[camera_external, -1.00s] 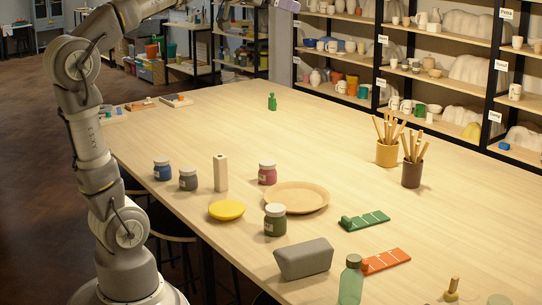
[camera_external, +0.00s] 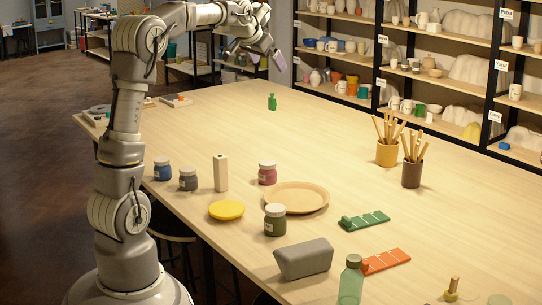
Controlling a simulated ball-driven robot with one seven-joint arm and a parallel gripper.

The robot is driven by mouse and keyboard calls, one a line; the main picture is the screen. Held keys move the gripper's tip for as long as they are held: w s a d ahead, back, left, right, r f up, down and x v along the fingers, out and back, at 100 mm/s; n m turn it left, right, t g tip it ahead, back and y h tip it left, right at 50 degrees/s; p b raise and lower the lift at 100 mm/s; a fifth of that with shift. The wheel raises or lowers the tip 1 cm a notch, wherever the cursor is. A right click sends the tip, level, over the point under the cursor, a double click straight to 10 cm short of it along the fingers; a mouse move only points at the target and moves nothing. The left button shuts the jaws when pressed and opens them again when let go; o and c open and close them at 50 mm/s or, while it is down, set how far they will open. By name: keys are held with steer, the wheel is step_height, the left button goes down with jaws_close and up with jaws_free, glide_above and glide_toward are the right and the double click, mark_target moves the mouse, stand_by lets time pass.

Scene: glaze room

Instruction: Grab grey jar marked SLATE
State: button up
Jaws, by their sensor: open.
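A small grey jar (camera_external: 188,180) with a light lid stands upright on the left part of the table; its label is too small to read. A blue jar (camera_external: 162,170) stands just left of it, and a cream block (camera_external: 220,173) stands upright to its right. A pink-red jar (camera_external: 267,174) and a dark green-grey jar (camera_external: 275,221) stand further right. My gripper (camera_external: 267,62) is open and empty, high up near the top of the picture, well away from the grey jar.
A wooden plate (camera_external: 297,207) and a yellow disc (camera_external: 226,210) lie near the jars. A grey block (camera_external: 303,260) and a green bottle (camera_external: 351,280) are at the front. Tool pots (camera_external: 387,154) stand right. The table's far middle is mostly clear.

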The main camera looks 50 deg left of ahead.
steer(key=a+f+n+g+p, duration=0.1)
steer(key=a+f+g, duration=0.2)
steer(key=a+f, duration=0.7)
steer(key=n+g+h+p, duration=0.2)
steer(key=g+h+p, duration=0.1)
steer(key=g, duration=0.2)
glide_above(188, 168)
steer(key=f, duration=2.2)
steer(key=shift+w+d+f, duration=0.2)
steer(key=shift+w, duration=0.05)
steer(key=f, duration=0.2)
steer(key=f+b, duration=0.1)
steer(key=f, duration=0.2)
steer(key=f+b, duration=0.1)
steer(key=f, duration=0.2)
steer(key=shift+s+a, duration=0.15)
steer(key=shift+s, duration=0.15)
steer(key=shift+r, duration=0.1)
steer(key=c, duration=1.3)
steer(key=shift+r, duration=0.1)
